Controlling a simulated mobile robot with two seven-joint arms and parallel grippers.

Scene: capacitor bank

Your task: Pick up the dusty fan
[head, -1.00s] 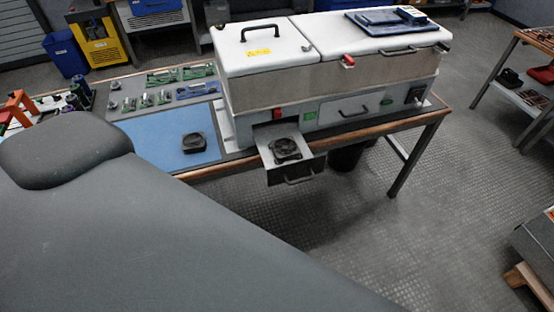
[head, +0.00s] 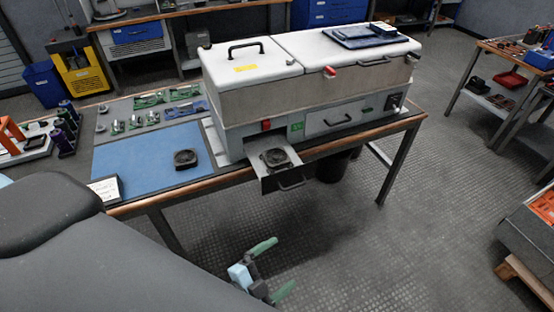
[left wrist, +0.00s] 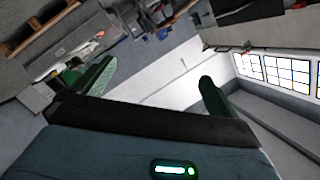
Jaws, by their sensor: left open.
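One dark square fan (head: 275,157) lies in the pulled-out drawer (head: 284,183) at the front of the white and steel cabinet. A second dark fan (head: 186,158) lies on the blue mat (head: 135,163) to the left. At this size I cannot tell for sure which fan is dusty. My left gripper (head: 272,270) is at the bottom of the head view, below the drawer and in front of the bench, apart from both fans. Its green fingers are spread and empty, also in the left wrist view (left wrist: 155,88). My right gripper is not in view.
The cabinet (head: 300,95) stands on the bench. Green boards (head: 160,105) lie behind the mat, and a small white card (head: 105,188) is at its front left corner. Purple-black cylinders (head: 65,125) stand at the left. The floor (head: 360,240) right of my gripper is clear.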

